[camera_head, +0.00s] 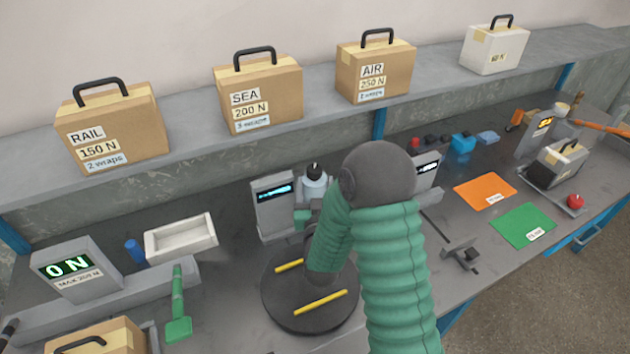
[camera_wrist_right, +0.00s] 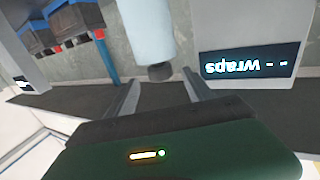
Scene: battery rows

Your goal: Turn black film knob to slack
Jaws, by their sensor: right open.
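The film roll is a pale upright cylinder (camera_head: 314,186) with a black knob (camera_head: 314,168) on top, beside the grey display post at the middle of the bench. In the right wrist view the pale cylinder (camera_wrist_right: 148,28) ends in the small dark knob (camera_wrist_right: 160,72). That view appears upside down. My right gripper (camera_wrist_right: 162,90) is open, and the knob shows between its two fingertips; I see no finger closed on it. In the head view my green right arm hides most of the gripper. My left gripper is not in view.
A grey post with a lit display (camera_head: 273,205) stands close to the roll; its wraps screen (camera_wrist_right: 250,65) shows dashes. A round dark turntable (camera_head: 282,312) with yellow bars lies below my arm. A white tray (camera_head: 180,238) and a "0 N" display (camera_head: 70,268) are left.

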